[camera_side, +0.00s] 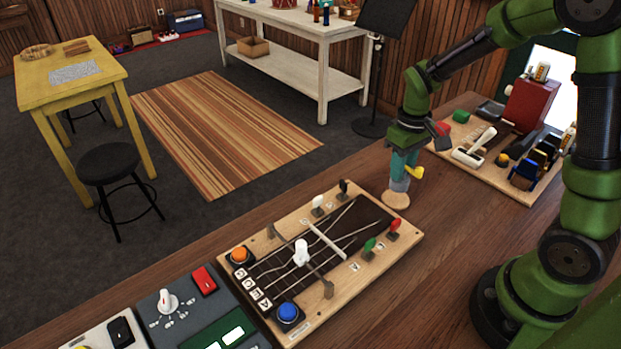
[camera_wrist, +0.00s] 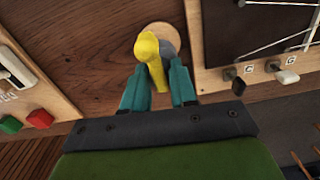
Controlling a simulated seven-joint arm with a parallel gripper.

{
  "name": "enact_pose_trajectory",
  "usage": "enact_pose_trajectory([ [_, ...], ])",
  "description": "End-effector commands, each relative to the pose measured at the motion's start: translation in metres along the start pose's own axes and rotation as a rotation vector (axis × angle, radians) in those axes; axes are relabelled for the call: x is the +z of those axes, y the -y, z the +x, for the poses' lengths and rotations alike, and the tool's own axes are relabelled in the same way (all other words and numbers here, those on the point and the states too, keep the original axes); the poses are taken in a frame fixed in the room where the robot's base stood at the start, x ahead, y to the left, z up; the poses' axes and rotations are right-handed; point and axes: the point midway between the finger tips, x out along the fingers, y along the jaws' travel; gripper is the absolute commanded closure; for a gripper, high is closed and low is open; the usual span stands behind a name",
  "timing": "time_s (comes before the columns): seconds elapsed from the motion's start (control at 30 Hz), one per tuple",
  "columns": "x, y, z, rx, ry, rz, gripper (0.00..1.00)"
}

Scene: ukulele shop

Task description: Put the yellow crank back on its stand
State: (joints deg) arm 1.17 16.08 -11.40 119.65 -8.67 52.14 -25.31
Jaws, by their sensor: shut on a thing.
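The yellow crank (camera_side: 417,173) is between the teal fingers of my gripper (camera_side: 403,163), which is shut on it. In the wrist view the crank (camera_wrist: 149,53) shows between the two fingertips (camera_wrist: 158,88), with its rounded end toward the top. The stand (camera_side: 396,199) has a round, pale wooden base and a grey upright part, directly below my gripper. In the wrist view the stand's base (camera_wrist: 160,31) is partly hidden behind the crank. I cannot tell whether the crank touches the stand.
A wooden board with strings and coloured tuning pegs (camera_side: 395,252) lies close to the left of the stand. A tool board (camera_side: 515,182) lies at the right, with a red block and tools. Bare bench (camera_side: 440,205) lies between them.

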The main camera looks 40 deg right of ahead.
Motion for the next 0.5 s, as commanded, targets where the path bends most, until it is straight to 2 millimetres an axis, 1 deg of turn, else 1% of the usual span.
enact_pose_trajectory([
  [0.03, 0.002, 0.000, 0.009, -0.001, 0.006, 0.002, 1.00],
  [0.1, 0.001, 0.000, 0.020, 0.000, 0.007, 0.002, 1.00],
  [0.2, 0.001, 0.000, 0.031, 0.000, 0.004, 0.002, 1.00],
  [0.3, 0.000, 0.000, 0.035, 0.000, 0.001, 0.003, 1.00],
  [0.5, 0.000, 0.000, 0.034, 0.000, 0.000, 0.003, 1.00],
])
